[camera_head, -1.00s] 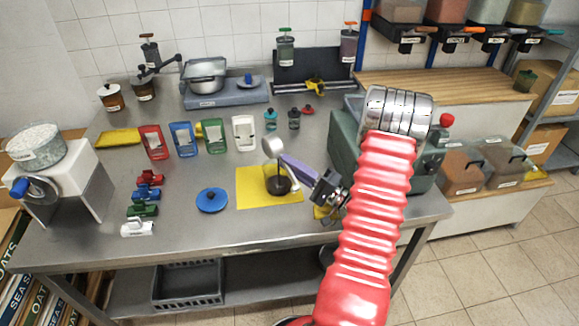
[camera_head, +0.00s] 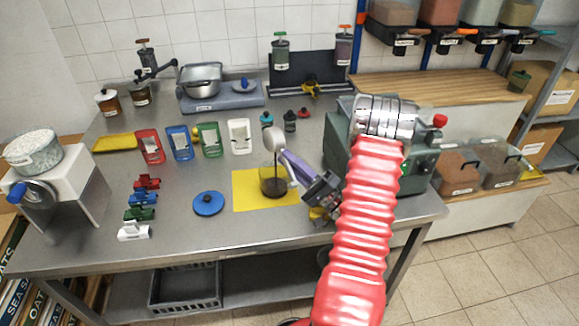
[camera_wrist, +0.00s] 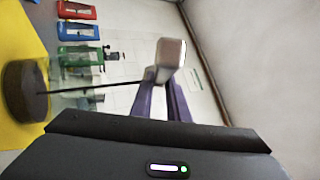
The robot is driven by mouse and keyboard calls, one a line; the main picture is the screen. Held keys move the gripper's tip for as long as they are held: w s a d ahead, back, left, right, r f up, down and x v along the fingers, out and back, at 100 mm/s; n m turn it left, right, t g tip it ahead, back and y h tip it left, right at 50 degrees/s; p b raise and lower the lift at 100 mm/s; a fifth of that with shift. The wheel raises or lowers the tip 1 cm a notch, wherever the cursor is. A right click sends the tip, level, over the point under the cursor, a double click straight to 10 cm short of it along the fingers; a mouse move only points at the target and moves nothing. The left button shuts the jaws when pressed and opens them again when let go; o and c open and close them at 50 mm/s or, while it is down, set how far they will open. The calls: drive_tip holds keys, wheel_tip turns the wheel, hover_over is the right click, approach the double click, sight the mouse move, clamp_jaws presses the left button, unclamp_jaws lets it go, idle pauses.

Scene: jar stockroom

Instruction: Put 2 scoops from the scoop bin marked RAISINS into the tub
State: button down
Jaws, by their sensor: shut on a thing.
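The tub (camera_head: 266,190), clear with dark brown contents, stands on a yellow mat (camera_head: 247,203) on the steel table; the dark contents (camera_wrist: 25,92) also show at the left of the wrist view. My gripper (camera_head: 289,160) is shut on a pale grey scoop (camera_head: 273,138) with purple fingers and holds it tipped above the tub. The scoop also shows in the wrist view (camera_wrist: 168,57). A thin dark line runs from the scoop down to the tub's contents, like a falling stream. Two lidded bins (camera_head: 456,173) with labels stand at the right; their labels are too small to read.
A blue lid (camera_head: 208,203) lies left of the mat. Coloured clips (camera_head: 142,199) and red, blue, green and white holders (camera_head: 210,140) stand farther left. Dispensers (camera_head: 406,40) hang at the upper right.

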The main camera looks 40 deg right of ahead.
drive_tip(key=shift+w+a+f+m, duration=0.25)
drive_tip(key=shift+a+f, duration=0.25)
drive_tip(key=shift+f, duration=0.15)
drive_tip(key=shift+w+a+f+m, duration=0.1)
drive_tip(key=shift+a+f+m, duration=0.15)
drive_tip(key=shift+a+f, duration=0.3)
drive_tip(key=shift+d, duration=0.1)
drive_tip(key=n+g, duration=0.1)
drive_tip(key=n, duration=0.1)
drive_tip(key=r+n+g+y, duration=0.1)
drive_tip(key=n, duration=0.1)
drive_tip(key=n+g+y, duration=0.1)
drive_tip(key=n, duration=0.1)
drive_tip(key=shift+w+d+r, duration=0.3)
drive_tip(key=shift+d, duration=0.05)
drive_tip(key=n, duration=0.1)
drive_tip(key=r+n+g, duration=0.1)
drive_tip(key=shift+s+r+n+g+y, duration=0.2)
drive_tip(key=shift+n+g+y, duration=0.1)
drive_tip(key=shift+n+y, duration=0.1)
